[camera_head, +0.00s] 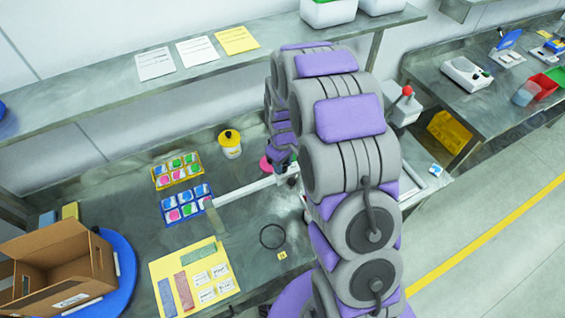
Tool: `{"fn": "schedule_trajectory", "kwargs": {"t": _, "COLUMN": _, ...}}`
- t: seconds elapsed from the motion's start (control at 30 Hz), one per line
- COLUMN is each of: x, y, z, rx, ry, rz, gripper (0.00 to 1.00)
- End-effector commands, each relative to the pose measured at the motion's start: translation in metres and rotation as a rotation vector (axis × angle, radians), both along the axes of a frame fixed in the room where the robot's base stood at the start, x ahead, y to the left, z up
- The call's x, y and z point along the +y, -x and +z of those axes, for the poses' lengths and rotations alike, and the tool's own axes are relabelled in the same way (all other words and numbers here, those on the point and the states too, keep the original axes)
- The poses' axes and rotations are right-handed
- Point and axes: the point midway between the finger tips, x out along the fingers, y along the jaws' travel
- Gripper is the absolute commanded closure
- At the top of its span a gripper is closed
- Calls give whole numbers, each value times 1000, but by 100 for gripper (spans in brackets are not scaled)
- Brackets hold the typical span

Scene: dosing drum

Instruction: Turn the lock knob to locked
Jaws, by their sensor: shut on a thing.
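My gripper (281,160) is small and dark in the camera_head view, just left of my thick grey and purple arm, which hides part of it. It is down at the bench beside a pink round part (265,164) and the inner end of a pale grey bar (243,190). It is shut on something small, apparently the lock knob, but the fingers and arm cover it. Whether the knob is at locked cannot be read. The dosing drum behind my arm is also largely hidden.
A white pot with a yellow lid (230,143) stands left of my gripper. Two trays of coloured pieces (178,170) (187,204), a yellow sheet (194,280) and a cardboard box (60,265) lie farther left. A red-topped lever (407,92) stands right of my arm.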

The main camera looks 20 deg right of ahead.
Motion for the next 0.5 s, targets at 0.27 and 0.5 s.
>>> {"fn": "schedule_trajectory", "kwargs": {"t": 0.27, "x": 0, "y": 0, "z": 0, "rx": 1, "ry": 1, "rz": 0, "gripper": 95}}
{"fn": "schedule_trajectory", "kwargs": {"t": 0.5, "x": 0, "y": 0, "z": 0, "rx": 1, "ry": 1, "rz": -32, "gripper": 95}}
